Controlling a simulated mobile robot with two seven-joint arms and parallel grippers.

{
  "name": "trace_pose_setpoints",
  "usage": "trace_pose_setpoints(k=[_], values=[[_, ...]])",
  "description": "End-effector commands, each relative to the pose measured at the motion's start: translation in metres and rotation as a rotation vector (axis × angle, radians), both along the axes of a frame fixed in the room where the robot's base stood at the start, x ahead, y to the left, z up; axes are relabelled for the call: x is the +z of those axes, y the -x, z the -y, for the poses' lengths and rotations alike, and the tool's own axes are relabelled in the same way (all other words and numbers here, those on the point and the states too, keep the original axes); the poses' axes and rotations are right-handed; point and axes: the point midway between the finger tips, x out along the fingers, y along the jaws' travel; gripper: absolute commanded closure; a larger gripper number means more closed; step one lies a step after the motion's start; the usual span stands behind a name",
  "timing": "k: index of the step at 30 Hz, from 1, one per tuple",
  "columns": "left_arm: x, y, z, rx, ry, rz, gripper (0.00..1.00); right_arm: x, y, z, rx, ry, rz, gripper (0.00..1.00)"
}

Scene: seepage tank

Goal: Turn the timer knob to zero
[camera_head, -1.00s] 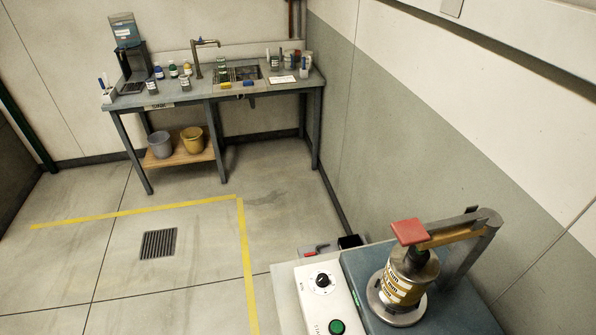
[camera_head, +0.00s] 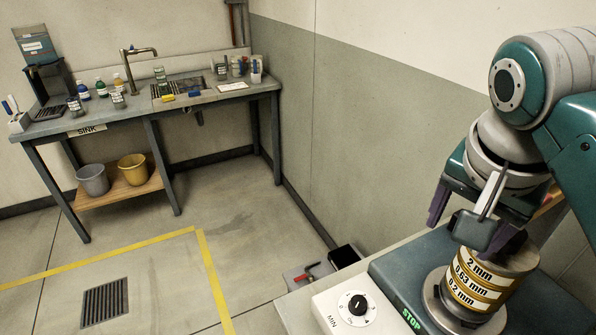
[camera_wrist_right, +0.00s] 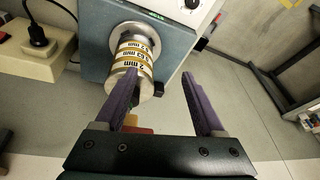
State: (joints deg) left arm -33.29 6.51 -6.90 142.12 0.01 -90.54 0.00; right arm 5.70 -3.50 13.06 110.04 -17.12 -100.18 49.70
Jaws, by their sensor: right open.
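The timer knob (camera_head: 357,304) is a round black knob on a pale dial marked MIN, on the front panel of a sieve shaker at the lower right of the head view. Its pointer setting is too small to read. In the right wrist view the knob (camera_wrist_right: 191,4) is cut by the top edge. My right gripper (camera_head: 474,222) is open, with purple fingers, above and to the right of the knob, by the sieve stack. In the right wrist view its fingers (camera_wrist_right: 158,77) are apart, with nothing held. My left gripper is not in view.
A box with a red handle (camera_head: 307,273) lies behind the bench. A plug in a socket block (camera_wrist_right: 38,45) is at left in the wrist view. The sink table (camera_head: 150,112) is far off.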

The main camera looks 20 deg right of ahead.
Motion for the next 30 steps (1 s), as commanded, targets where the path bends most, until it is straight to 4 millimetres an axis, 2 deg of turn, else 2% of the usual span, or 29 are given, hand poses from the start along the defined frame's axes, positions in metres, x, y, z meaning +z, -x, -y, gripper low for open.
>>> trace_pose_setpoints(k=[1,6,9,12,15,17,23,30], values=[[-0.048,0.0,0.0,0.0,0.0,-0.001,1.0,-0.044,-0.012,0.001,-0.116,-0.034,0.015,0.29],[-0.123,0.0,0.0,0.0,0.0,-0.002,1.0,-0.104,-0.041,-0.003,-0.516,-0.155,0.032,0.29],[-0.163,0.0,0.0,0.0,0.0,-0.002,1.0,-0.132,-0.057,-0.014,-0.721,-0.224,0.026,0.29],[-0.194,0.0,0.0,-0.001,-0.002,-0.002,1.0,-0.151,-0.069,-0.027,-0.879,-0.278,0.01,0.29],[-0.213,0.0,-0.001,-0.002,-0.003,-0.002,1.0,-0.16,-0.078,-0.038,-0.988,-0.313,-0.008,0.29],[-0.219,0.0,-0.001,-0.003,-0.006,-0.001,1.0,-0.162,-0.081,-0.043,-1.03,-0.328,-0.015,0.29],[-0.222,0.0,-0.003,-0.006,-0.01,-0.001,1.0,-0.168,-0.084,-0.048,-1.082,-0.338,-0.026,0.29],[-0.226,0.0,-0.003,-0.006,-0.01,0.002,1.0,-0.211,-0.083,-0.048,-1.08,-0.337,-0.029,0.29]])
